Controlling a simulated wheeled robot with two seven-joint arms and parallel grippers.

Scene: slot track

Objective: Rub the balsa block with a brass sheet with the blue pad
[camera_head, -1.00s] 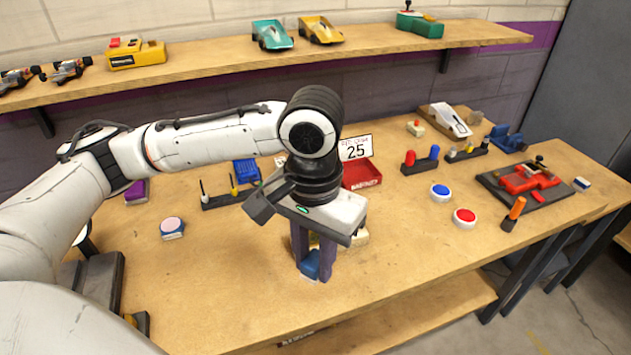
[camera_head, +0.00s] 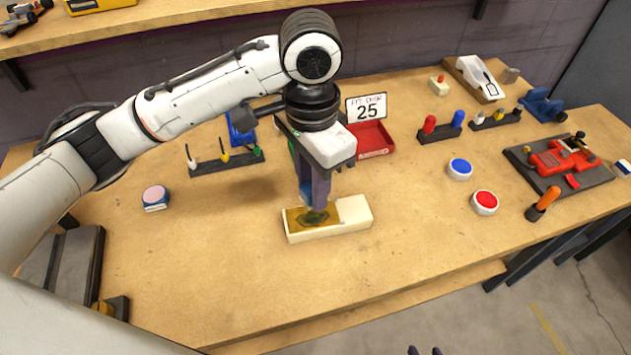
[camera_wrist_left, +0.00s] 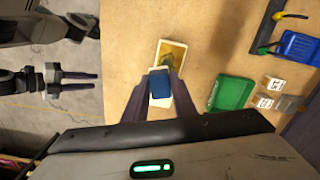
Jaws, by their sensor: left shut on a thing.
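The cream balsa block (camera_head: 356,212) lies on the bench with a shiny brass sheet (camera_head: 294,218) on its left part. My left gripper (camera_head: 315,205) points down over the sheet and is shut on the blue pad (camera_wrist_left: 160,84). The head view mostly hides the pad behind the fingers. In the left wrist view the pad covers part of the block (camera_wrist_left: 180,50). I cannot tell if the pad touches the brass. My right gripper (camera_wrist_left: 82,82) is empty, its fingers apart, off the bench; its fingertips also show at the head view's bottom edge (camera_head: 425,351).
A pen rack (camera_head: 226,161) and a pink-topped round item (camera_head: 155,198) are to the left. Blue (camera_head: 460,168) and red (camera_head: 485,201) buttons are to the right. The front bench is clear.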

